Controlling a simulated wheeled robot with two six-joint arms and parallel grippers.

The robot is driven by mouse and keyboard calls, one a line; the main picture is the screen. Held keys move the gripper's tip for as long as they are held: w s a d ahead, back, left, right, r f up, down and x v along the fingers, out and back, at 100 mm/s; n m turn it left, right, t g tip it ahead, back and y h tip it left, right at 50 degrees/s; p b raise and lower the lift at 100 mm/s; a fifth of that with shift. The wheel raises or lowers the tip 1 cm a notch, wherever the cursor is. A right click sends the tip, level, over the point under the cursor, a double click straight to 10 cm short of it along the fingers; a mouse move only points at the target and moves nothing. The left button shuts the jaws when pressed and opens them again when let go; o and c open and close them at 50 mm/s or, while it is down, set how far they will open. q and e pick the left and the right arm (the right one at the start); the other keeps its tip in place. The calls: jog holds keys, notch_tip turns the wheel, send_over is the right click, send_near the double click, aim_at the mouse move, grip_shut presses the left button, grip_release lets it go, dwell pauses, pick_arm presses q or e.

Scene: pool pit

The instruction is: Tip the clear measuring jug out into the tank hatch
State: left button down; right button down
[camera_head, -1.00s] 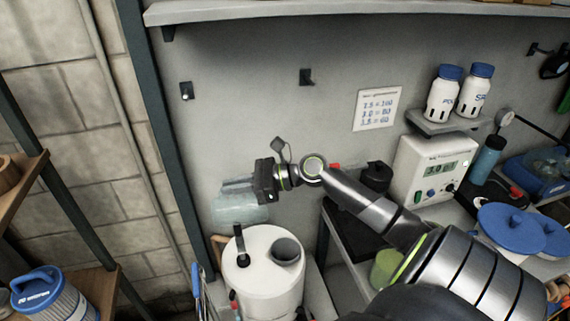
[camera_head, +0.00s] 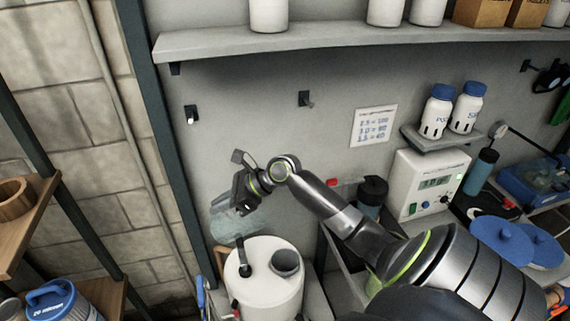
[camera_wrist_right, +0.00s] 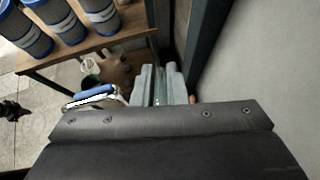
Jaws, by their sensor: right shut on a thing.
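The clear measuring jug (camera_head: 232,226) hangs behind and left of the white tank in the head view, tilted and partly hidden by my gripper. My right gripper (camera_head: 226,203) is shut on it; in the right wrist view its two grey fingers (camera_wrist_right: 161,84) have a thin clear part between them. The white tank (camera_head: 260,292) stands just below, with its grey round hatch (camera_head: 286,262) open on top at the right. The jug is up and left of the hatch, not over it. I cannot tell what is in the jug. My left gripper is out of view.
A black handle (camera_head: 243,257) sticks up from the tank top beside the hatch. The wall is close behind, under a long shelf (camera_head: 330,40). A wooden rack (camera_head: 25,215) stands at left. A white meter box (camera_head: 418,185) and dark flask (camera_head: 372,190) are at right.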

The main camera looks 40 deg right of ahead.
jog(key=shift+w+a+f+g+h, duration=0.1)
jog(key=shift+w+a+g+h, duration=0.15)
jog(key=shift+a+g+h, duration=0.3)
jog(key=shift+w+a+f+g+h, duration=0.25)
jog(key=shift+w+a+g+h, duration=0.05)
jog(key=shift+g+h, duration=0.3)
jog(key=w+a+f+g+h, duration=0.3)
jog(key=a+f+g+h, duration=0.1)
jog(key=f+g+h, duration=0.1)
jog(key=shift+h, duration=0.45)
jog(key=shift+d+f, duration=0.1)
dwell(0.4)
